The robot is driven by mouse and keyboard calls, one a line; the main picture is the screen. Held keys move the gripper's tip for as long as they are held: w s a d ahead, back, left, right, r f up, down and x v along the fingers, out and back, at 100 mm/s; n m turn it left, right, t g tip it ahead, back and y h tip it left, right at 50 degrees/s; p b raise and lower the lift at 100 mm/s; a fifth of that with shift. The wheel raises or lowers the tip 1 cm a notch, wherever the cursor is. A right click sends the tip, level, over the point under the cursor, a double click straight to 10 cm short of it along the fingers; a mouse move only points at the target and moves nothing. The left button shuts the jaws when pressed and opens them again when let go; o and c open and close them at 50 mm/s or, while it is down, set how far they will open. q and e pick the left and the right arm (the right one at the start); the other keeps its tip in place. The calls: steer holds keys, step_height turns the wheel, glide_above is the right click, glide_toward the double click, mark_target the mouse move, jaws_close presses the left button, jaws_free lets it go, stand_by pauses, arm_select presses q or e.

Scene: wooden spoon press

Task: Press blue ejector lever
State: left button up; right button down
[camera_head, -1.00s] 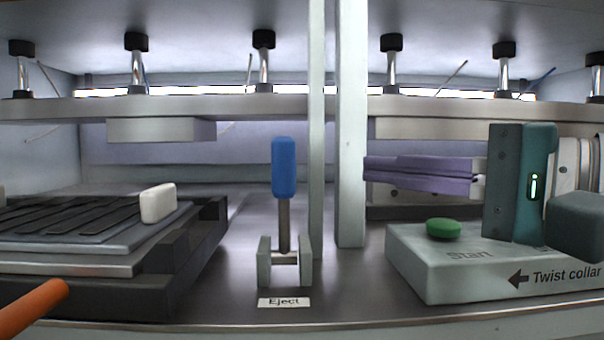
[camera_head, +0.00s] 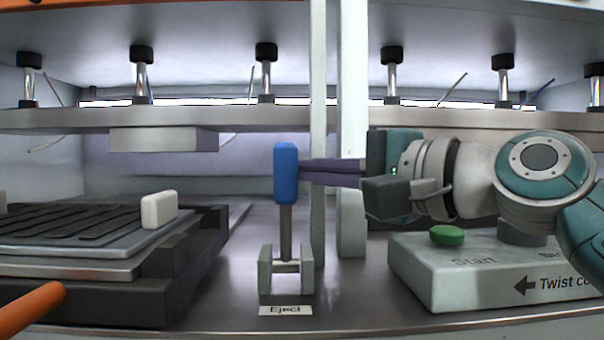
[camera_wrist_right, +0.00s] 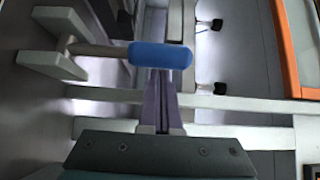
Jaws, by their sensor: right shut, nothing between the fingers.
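The blue ejector lever (camera_head: 286,173) stands upright on a metal stem between two grey bracket plates, above a label reading "Eject" (camera_head: 285,310). My right gripper (camera_head: 306,172) comes in from the right with its purple fingers shut and empty. The fingertips are at the lever's right side, level with the lower half of the blue handle; whether they touch it I cannot tell. In the right wrist view, the blue handle (camera_wrist_right: 161,56) lies across the picture just beyond the shut fingers (camera_wrist_right: 157,78). My left gripper is not in view.
Pale vertical posts (camera_head: 353,110) stand just right of the lever, near my right fingers. A box with a green Start button (camera_head: 447,235) sits below my right arm. A dark slatted tray (camera_head: 75,225) with a white block (camera_head: 159,209) is at left. A metal beam (camera_head: 230,118) runs overhead.

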stand_by(0.3)
steer(key=s+f+n+y+b, duration=0.1)
steer(key=s+n+y+b, duration=0.1)
steer(key=b, duration=0.4)
steer(key=s+f+n+t+y+b, duration=0.1)
steer(key=s+n+y+b, duration=0.1)
steer(key=b, duration=0.5)
steer(key=s+f+n+y+b, duration=0.1)
steer(key=s+n+b, duration=0.2)
steer(key=b, duration=0.3)
steer(key=shift+s+t+y+b, duration=0.35)
steer(key=shift+s+t+y, duration=0.05)
steer(key=shift+s, duration=0.2)
steer(key=shift+f, duration=0.1)
